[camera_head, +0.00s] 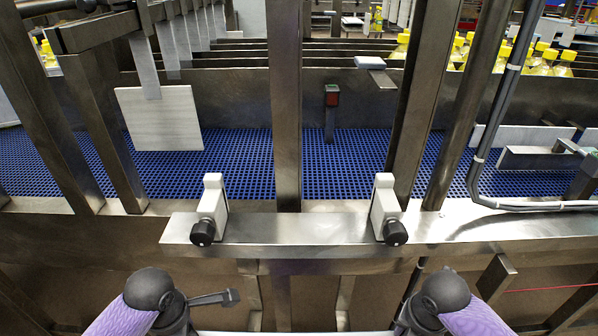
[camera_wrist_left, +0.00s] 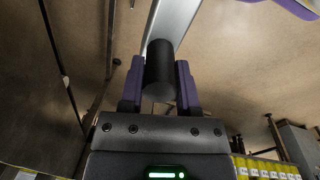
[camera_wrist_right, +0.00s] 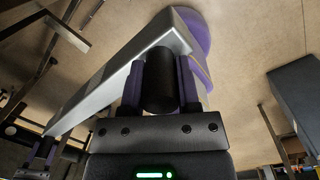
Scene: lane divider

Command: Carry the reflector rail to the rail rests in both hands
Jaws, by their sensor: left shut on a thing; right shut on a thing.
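The reflector rail is a long silver bar, seen in the left wrist view (camera_wrist_left: 178,22) and the right wrist view (camera_wrist_right: 118,85). My left gripper (camera_wrist_left: 159,82) is shut on a black cylindrical grip of the rail. My right gripper (camera_wrist_right: 160,85) is shut on another such black grip. In the head view both grippers are out of sight; a thin pale strip at the bottom edge between my arms is too little to identify. The two rail rests, white blocks with black knobs, stand upright on a metal ledge: left rest (camera_head: 212,203), right rest (camera_head: 385,205). Nothing lies on them.
The steel ledge (camera_head: 300,229) runs in front of a blue mesh conveyor (camera_head: 245,160). Steel uprights (camera_head: 286,110) rise behind the ledge. A grey pipe (camera_head: 475,165) bends along the right. A white panel (camera_head: 160,118) hangs at left. Yellow bottles (camera_head: 545,62) stand behind.

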